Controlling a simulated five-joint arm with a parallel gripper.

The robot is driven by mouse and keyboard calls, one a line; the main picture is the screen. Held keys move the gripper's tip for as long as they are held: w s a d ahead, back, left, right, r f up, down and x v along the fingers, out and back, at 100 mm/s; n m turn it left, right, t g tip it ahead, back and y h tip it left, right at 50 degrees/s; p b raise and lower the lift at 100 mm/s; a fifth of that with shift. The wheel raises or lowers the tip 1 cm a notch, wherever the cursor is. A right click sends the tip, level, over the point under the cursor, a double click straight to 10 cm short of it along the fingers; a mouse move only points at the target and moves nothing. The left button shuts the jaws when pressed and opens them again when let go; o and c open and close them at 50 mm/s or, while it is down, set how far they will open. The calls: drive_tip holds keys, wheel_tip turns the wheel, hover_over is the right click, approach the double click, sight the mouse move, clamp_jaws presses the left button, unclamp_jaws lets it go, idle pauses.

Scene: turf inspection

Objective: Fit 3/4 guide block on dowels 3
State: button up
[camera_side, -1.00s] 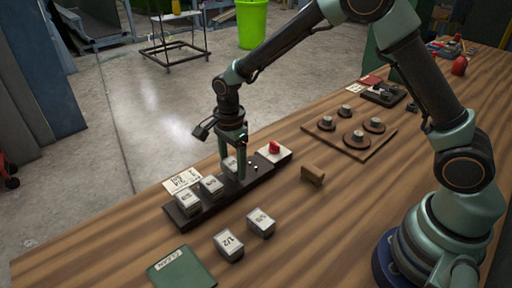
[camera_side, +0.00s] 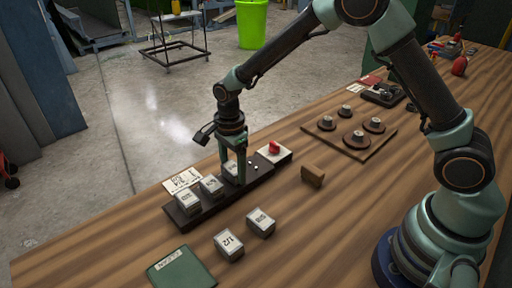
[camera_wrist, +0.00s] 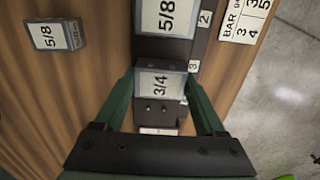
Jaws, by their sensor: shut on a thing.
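The 3/4 guide block (camera_wrist: 160,82) is grey with a white label and sits between the two green fingers of my gripper (camera_wrist: 161,88) in the wrist view. My gripper (camera_side: 233,173) is shut on it over the dark bar (camera_side: 187,222) in the side view, where the block (camera_side: 230,170) is partly covered by the fingers. The block is beside the number 3 mark (camera_wrist: 194,66). I cannot tell whether it is fully down on dowels 3, which are hidden. Two more guide blocks, one a 5/8 block (camera_wrist: 166,17), stand on the bar.
A loose 1/2 block (camera_side: 228,245) and a loose 5/8 block (camera_side: 261,222) lie on the table in front. A red-topped item (camera_side: 274,148) is at the bar's far end. A brown wooden block (camera_side: 313,176) and a green CLEAN cloth or booklet (camera_side: 181,269) are nearby.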

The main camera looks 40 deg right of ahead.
drive_tip(key=shift+f, duration=0.4)
drive_tip(key=o, duration=1.5)
wheel_tip(320, 180, up, 12)
drive_tip(key=shift+r, duration=0.1)
drive_tip(key=s+d+r+n+t, duration=0.2)
drive_tip(key=s+d+r+n, duration=0.1)
drive_tip(key=s+d+n, duration=0.1)
drive_tip(key=s+d+r+n+t, duration=0.1)
drive_tip(key=s+d+r+n, duration=0.2)
drive_tip(key=s+n, duration=0.3)
drive_tip(key=s+d+r+n+t, duration=0.2)
drive_tip(key=s+d+r+n, duration=0.1)
drive_tip(key=s+n, duration=0.3)
drive_tip(key=shift+d+r+n+t, duration=0.3)
drive_tip(key=shift+d+n, duration=0.5)
drive_tip(key=shift+n, duration=0.2)
